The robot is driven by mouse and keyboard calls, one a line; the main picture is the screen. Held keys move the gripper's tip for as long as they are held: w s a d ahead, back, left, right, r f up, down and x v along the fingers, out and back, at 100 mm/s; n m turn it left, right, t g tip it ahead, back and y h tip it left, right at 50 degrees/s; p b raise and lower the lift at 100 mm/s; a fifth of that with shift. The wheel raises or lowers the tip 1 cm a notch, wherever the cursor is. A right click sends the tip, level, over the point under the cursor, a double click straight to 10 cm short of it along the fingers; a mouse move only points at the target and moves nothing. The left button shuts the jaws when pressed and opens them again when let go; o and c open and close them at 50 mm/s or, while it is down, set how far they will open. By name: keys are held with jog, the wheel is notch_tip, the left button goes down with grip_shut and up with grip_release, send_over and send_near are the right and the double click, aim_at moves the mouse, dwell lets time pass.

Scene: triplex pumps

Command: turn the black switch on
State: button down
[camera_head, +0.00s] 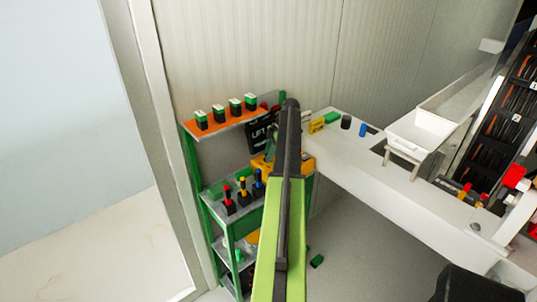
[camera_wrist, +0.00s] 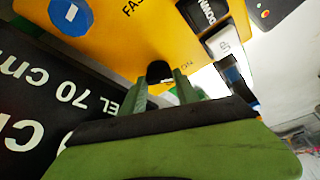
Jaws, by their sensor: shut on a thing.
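The black switch (camera_wrist: 158,70) is a rounded black knob on the yellow panel (camera_wrist: 130,45), with an "ON" label to its right in the wrist view. My gripper (camera_wrist: 160,80) has its two green fingers on either side of the knob and is shut on it. Part of the knob is hidden between the fingers. In the head view the yellow box (camera_head: 262,165) shows on the green shelf, partly behind my arm; the switch and fingers are hidden there.
The panel also has a blue knob (camera_wrist: 70,17), a black "DOWN" button (camera_wrist: 207,14) and a white button (camera_wrist: 222,42). A black lettered sign (camera_wrist: 45,110) stands close at left. Several switches stand on the green shelf's orange top (camera_head: 190,130). A white bench (camera_head: 365,178) lies right.

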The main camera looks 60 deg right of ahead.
jog(key=c, duration=0.9)
grip_release()
